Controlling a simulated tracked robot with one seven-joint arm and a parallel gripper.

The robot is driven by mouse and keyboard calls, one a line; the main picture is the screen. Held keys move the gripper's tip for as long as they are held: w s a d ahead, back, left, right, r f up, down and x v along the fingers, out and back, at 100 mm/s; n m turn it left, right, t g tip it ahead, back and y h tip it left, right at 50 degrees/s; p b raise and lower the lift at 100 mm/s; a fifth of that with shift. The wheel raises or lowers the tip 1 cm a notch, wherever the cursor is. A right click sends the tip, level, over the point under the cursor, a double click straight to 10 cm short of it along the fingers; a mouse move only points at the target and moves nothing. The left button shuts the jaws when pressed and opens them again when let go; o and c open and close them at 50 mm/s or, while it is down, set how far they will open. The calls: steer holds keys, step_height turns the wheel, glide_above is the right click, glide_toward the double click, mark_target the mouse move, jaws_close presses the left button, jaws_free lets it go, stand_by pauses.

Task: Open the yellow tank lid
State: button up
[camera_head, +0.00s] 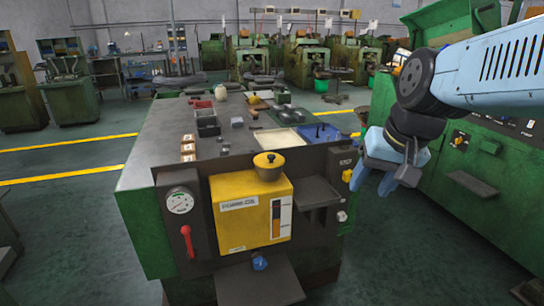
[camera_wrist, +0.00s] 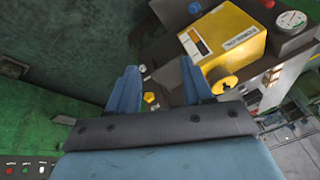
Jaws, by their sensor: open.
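The yellow tank (camera_head: 248,212) is mounted on the front of the green machine in the head view. Its round, dull-yellow lid (camera_head: 268,172) sits on top, with a small knob in the middle, and looks closed. In the wrist view the yellow tank (camera_wrist: 238,42) is at the upper right, with the lid (camera_wrist: 226,86) at its lower edge. My gripper (camera_head: 378,178) hangs to the right of the tank in the head view, apart from it and about level with the lid. In the wrist view my gripper (camera_wrist: 160,84) shows two spread blue fingers with nothing held between them.
A dark shelf (camera_head: 316,192) juts out right of the tank. A red-handled lever (camera_head: 187,242) and a gauge (camera_head: 180,201) are on its left. Trays and small parts lie on the machine top. Another green machine (camera_head: 478,165) stands on the right, beyond an open floor gap.

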steer(key=w+a+f+m+g+y, duration=0.3)
steer(key=w+a+f+m+y, duration=0.1)
steer(key=a, duration=0.2)
steer(key=m+t+y, duration=0.8)
steer(key=m+y, duration=0.2)
steer(key=m, duration=0.8)
glide_toward(272, 155)
steer(key=x, duration=1)
steer(key=shift+w+a+f, duration=0.1)
steer(key=shift+f, duration=0.15)
steer(key=shift+c, duration=0.2)
steer(key=c, duration=0.9)
jaws_close()
